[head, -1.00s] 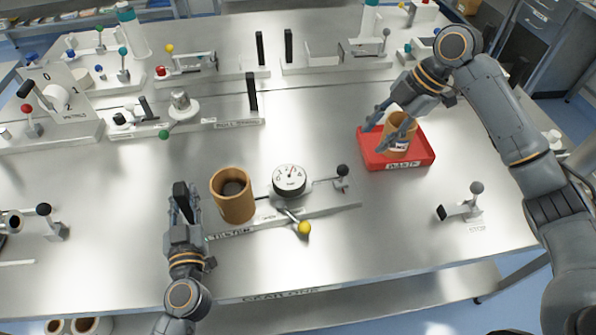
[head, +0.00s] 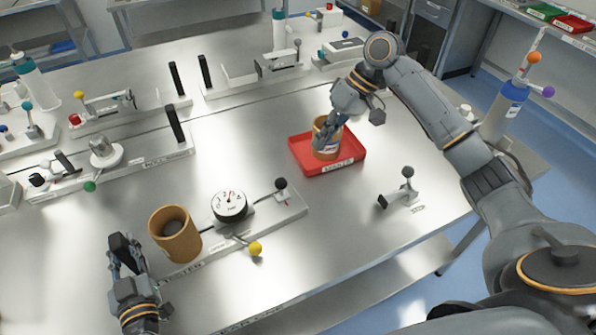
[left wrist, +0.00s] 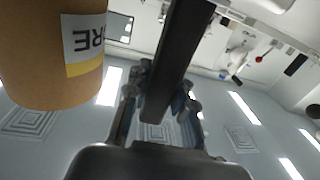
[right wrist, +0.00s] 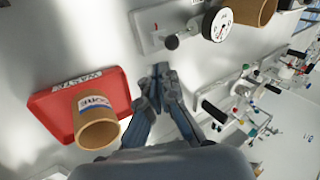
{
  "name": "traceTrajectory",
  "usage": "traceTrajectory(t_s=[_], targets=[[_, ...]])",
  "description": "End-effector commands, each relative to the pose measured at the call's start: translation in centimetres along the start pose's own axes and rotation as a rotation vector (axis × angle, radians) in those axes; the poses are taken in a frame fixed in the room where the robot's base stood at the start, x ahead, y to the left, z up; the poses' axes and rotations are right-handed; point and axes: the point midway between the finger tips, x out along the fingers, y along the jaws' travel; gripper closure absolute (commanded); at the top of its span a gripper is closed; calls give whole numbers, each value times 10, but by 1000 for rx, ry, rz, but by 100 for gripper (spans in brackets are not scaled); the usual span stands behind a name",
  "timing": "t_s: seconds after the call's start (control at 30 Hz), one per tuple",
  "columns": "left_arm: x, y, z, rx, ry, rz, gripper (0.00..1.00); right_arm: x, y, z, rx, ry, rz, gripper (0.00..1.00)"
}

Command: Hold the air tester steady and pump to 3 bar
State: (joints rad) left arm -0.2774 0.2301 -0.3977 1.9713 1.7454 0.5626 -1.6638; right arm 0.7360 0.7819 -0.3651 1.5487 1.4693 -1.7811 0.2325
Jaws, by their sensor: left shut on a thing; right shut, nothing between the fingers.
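The air tester is a pale base (head: 290,212) carrying a round white gauge (head: 229,205), a lever with a black knob (head: 281,183) and a yellow-knobbed valve (head: 255,249). I cannot read the gauge pressure. A brown core (head: 175,234) stands upright at its left end. My left gripper (head: 123,258) is shut on an upright black handle just left of that core; the black handle (left wrist: 178,65) also shows between the fingers in the left wrist view. My right gripper (right wrist: 161,72) is shut and empty, apart from the tester, over the tray area in the head view.
A red tray (head: 345,163) holds another labelled brown core (right wrist: 98,128). A small black-knobbed lever (head: 407,173) stands right of the tester. Several fixtures line the back, including black posts (head: 175,124). Bare table (head: 255,150) lies between tester and tray.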

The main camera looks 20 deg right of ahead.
Motion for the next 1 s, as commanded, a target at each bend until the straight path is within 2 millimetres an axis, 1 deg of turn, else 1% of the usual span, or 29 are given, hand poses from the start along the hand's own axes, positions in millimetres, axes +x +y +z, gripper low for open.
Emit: traceTrajectory(t_s=[0.03,0.6,0.7,0.8,0.9,1.0], targets=[[-2,0,9,1,-18,0,100,0,4,1,112,2,-8,100],[-2,0,9,1,-18,0,100,-13,32,10,1410,-39,-104,100],[-2,0,9,1,-18,0,100,-15,36,10,1590,-54,-118,100],[-2,0,9,1,-18,0,100,-16,39,11,1726,-67,-127,100],[-2,0,9,1,-18,0,100,-17,40,12,1813,-76,-132,100],[-2,0,9,1,-18,0,100,-15,41,12,1857,-81,-134,100]])
